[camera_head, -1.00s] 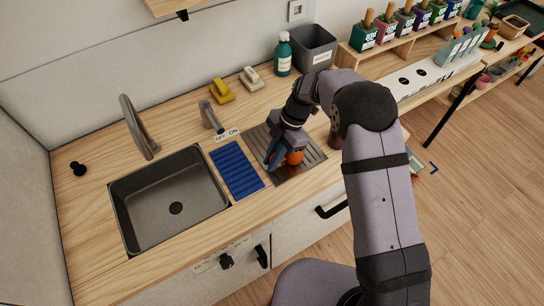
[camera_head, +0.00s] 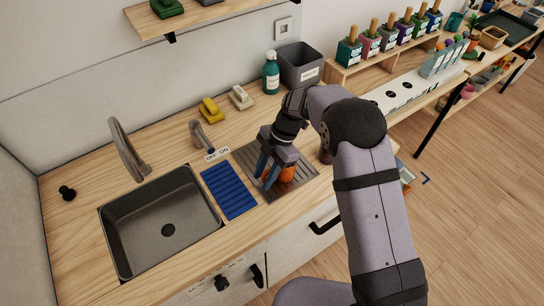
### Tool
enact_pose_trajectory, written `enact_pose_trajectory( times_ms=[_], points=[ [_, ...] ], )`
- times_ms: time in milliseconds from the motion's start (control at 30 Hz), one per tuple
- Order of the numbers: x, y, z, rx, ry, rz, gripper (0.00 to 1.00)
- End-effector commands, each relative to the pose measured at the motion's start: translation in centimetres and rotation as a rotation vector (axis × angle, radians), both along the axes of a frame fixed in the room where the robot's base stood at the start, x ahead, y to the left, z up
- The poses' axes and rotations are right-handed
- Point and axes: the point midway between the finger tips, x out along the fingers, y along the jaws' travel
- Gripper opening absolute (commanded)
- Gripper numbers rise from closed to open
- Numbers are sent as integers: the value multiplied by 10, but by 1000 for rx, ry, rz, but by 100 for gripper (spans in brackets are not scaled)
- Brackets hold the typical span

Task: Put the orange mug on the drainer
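The orange mug (camera_head: 287,174) is at the ridged metal drainer (camera_head: 301,185), right of the sink, and looks to stand on it. My gripper (camera_head: 267,183) points down over the drainer, just left of the mug. Its two blue-grey fingers show a gap between them and look open. The mug's upper part is partly hidden by my gripper, and I cannot tell whether a finger still touches it.
A blue ribbed mat (camera_head: 229,190) lies between the drainer and the sink (camera_head: 160,225). A tap (camera_head: 128,150), a yellow block (camera_head: 211,110), a pale block (camera_head: 240,97), a green bottle (camera_head: 271,73) and a grey bin (camera_head: 301,66) stand behind. A brown item (camera_head: 326,156) is partly hidden by my arm.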

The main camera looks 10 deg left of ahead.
Motion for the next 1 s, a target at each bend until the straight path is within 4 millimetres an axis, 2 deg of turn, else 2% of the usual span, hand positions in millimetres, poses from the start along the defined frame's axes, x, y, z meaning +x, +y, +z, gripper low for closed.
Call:
enact_pose_trajectory(
  times_ms=[600, 800, 1000],
  points=[
    [28, -27, 89, 1, -2, -1, 30],
    [31, -31, 102, 0, -2, -2, 30],
    [31, -32, 105, 0, 0, -1, 30]
  ],
)
